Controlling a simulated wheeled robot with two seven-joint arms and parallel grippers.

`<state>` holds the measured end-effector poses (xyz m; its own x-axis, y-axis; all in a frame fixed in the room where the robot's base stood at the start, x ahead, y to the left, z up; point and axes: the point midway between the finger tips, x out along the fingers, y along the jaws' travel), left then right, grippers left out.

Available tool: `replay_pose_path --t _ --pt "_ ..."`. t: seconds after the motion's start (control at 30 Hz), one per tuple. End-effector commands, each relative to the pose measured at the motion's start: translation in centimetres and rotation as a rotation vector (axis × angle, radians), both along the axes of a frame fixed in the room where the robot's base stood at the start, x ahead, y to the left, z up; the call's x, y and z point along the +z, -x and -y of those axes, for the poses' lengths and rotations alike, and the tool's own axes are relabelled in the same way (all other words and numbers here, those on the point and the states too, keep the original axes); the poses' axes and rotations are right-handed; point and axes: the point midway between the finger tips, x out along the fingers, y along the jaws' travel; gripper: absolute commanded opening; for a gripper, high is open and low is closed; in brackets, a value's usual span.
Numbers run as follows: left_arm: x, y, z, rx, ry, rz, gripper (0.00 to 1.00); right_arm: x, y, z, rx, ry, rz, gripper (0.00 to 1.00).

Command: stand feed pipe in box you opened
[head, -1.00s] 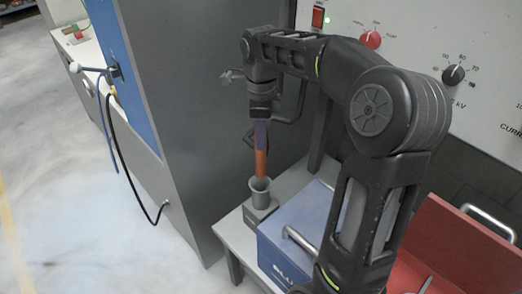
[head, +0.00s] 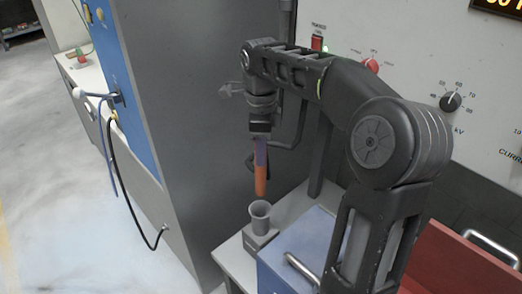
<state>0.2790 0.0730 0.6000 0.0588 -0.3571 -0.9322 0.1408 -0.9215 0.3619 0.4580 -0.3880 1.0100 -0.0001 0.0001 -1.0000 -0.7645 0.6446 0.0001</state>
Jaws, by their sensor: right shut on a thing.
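My right gripper (head: 261,137) is shut on the upper end of the feed pipe, a thin upright tube with a purple top part and an orange lower part (head: 261,178). The pipe's lower end hangs just above the mouth of a grey cup-shaped holder (head: 260,217) on a pale bench. A blue box (head: 298,252) with a metal bar handle stands beside the holder, partly hidden by my arm. A red box (head: 450,262) shows at the lower right, partly cut off; I cannot see into it. My left gripper is out of view.
A tall grey cabinet (head: 185,150) stands close left of the pipe. A control panel (head: 430,65) with a red knob and a black knob is behind my arm. A blue hose and a black cable hang at the left.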

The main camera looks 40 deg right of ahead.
Motion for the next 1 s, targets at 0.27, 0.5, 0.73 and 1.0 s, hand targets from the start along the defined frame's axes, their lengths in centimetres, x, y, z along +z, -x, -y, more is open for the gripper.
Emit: replay_pose_path --t 0.27,0.5,0.73,1.0 --pt "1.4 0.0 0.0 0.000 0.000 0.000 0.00 1.5 0.0 0.0 0.000 0.001 0.001 0.00" --pt "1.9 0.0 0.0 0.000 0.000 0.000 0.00 2.1 0.0 0.0 0.000 0.000 0.000 0.00" --pt "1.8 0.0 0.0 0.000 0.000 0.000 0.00 2.0 0.0 0.0 0.000 0.001 0.001 0.00" --pt "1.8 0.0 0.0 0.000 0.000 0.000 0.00 2.0 0.0 0.0 0.000 0.001 0.001 0.00"
